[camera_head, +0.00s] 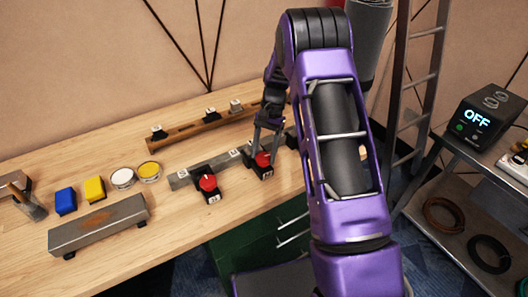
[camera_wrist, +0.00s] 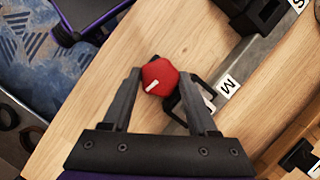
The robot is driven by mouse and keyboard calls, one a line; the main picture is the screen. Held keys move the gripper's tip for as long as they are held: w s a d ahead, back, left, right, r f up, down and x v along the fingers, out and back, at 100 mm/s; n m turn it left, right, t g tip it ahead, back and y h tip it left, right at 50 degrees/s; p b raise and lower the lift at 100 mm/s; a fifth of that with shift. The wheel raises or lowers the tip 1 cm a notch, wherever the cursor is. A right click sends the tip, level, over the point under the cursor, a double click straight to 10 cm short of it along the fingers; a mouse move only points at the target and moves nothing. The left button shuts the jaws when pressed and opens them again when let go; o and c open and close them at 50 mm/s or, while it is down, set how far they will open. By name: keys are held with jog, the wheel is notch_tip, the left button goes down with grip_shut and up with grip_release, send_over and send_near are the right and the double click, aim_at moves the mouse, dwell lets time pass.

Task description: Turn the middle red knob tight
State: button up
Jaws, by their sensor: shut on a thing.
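The middle red knob (camera_head: 263,159) sits on a black clamp on the grey metal bar on the wooden bench. In the wrist view the knob (camera_wrist: 160,76) shows a short white mark slanting up to the right, and a label "M" (camera_wrist: 229,87) is beside its clamp. My gripper (camera_head: 266,150) reaches down over this knob. In the wrist view the fingers of my gripper (camera_wrist: 160,84) are on either side of the knob, closed on it. Another red knob (camera_head: 208,183) is to the left on the same bar. My arm hides the bar's right end.
A wooden rail (camera_head: 190,131) with black clamps lies behind. Blue (camera_head: 65,201) and yellow (camera_head: 95,189) blocks, round tins (camera_head: 122,177) and a grey metal beam (camera_head: 95,228) are on the left. A box reading "OFF" (camera_head: 480,118) stands on a cart at right.

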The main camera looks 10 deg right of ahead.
dwell(0.3)
jog(key=o, duration=1.4)
jog(key=v, duration=1.7)
jog(key=shift+w+r, duration=0.15)
jog(key=shift+w, duration=0.05)
